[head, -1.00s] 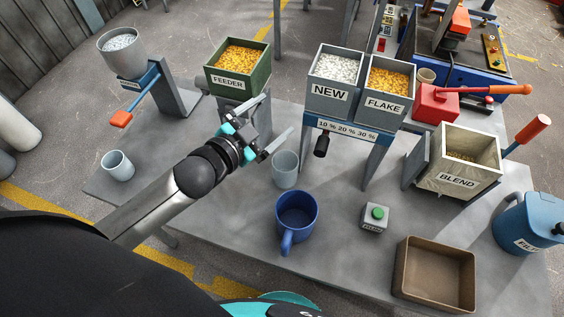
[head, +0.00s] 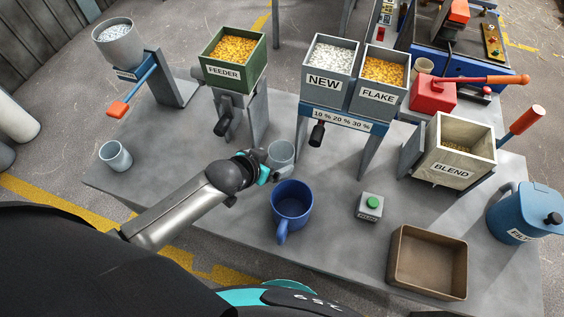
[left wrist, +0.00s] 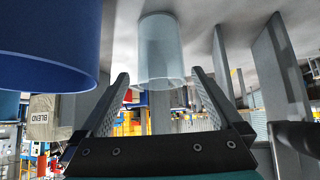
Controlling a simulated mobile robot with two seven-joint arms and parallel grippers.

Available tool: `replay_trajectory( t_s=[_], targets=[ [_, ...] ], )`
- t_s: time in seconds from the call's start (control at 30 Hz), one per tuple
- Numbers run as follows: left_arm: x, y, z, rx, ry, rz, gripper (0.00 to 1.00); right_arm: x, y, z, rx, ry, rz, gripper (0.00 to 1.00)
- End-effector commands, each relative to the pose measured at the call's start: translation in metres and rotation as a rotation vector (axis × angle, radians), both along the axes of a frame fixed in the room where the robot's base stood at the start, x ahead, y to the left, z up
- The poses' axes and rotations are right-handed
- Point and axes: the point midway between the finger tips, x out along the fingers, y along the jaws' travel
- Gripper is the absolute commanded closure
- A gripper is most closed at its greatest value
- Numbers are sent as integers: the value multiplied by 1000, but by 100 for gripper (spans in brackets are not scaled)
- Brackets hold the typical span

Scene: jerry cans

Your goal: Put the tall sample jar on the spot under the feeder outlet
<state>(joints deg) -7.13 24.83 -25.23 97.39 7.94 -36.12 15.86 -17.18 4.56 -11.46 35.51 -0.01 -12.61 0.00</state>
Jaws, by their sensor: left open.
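A pale translucent jar (head: 281,154), which I take as the tall sample jar, stands on the table behind the blue mug. In the left wrist view the jar (left wrist: 160,45) appears upside down, ahead of and between the finger tips. My left gripper (head: 266,166) is low beside the jar, its fingers mostly hidden in the head view. In the left wrist view the gripper (left wrist: 158,88) is open and empty. The green FEEDER hopper (head: 224,73) stands behind left, with a dark outlet (head: 222,127) below. No marked spot is clear under it. My right gripper is not in view.
A blue mug (head: 292,200) stands close in front of the jar. A smaller pale cup (head: 115,156) is at the table's left. The button box (head: 368,207), brown tray (head: 428,228) and NEW hopper stand (head: 336,119) are to the right. The table (head: 160,175) between cup and arm is clear.

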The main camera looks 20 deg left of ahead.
Motion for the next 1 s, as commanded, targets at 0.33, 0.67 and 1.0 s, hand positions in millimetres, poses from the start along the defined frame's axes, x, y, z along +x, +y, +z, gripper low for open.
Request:
replay_trajectory(
  t_s=[0.33,0.67,1.0],
  targets=[
    [18,-6,-19,-2,-3,-1,0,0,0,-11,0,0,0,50],
    [42,-13,-43,0,-2,-1,0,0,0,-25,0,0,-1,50],
    [43,-13,-43,0,-2,-1,8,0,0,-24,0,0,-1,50]
  ],
)
